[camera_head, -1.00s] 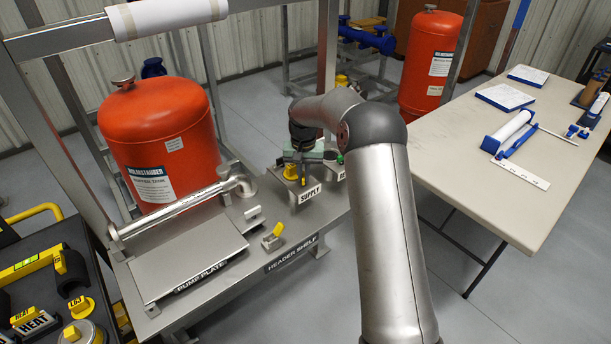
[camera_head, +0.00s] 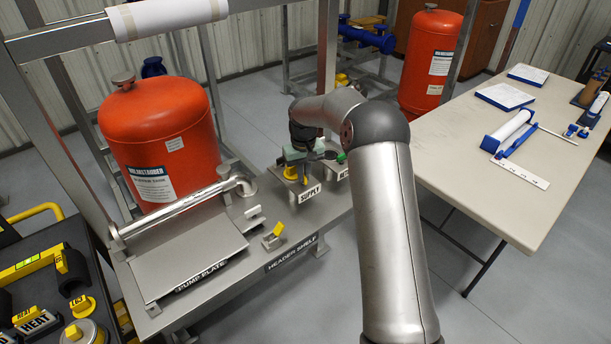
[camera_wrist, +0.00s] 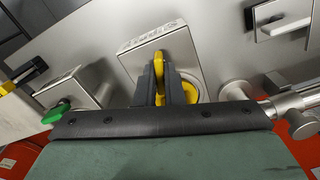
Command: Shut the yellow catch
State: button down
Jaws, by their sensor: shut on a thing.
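The yellow catch (camera_wrist: 159,64) has an upright yellow lever on a round yellow base, on a grey block labelled SUPPLY. In the head view, the yellow catch (camera_head: 291,172) shows partly behind my gripper on the header shelf. My gripper (camera_wrist: 162,75) has its two dark fingers closed on the yellow lever, one on each side. In the head view, my gripper (camera_head: 298,170) is low over the SUPPLY block. Its fingers hide part of the lever and base, so how far the catch is turned is hard to tell.
A second block with a green knob (camera_wrist: 57,108) stands close beside the SUPPLY block. A small clamp with a yellow tip (camera_head: 278,229) sits on the shelf in front. The red tank (camera_head: 165,140) and a silver pipe (camera_head: 170,211) stand to the left.

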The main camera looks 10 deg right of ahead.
jog(key=n, duration=0.3)
jog(key=c, duration=2)
grip_release()
jog(key=shift+n, duration=0.4)
jog(key=o, duration=0.5)
jog(key=shift+c, duration=0.2)
jog(key=shift+r, duration=0.1)
jog(key=shift+r+p, duration=2.25)
jog(key=shift+r, duration=1.15)
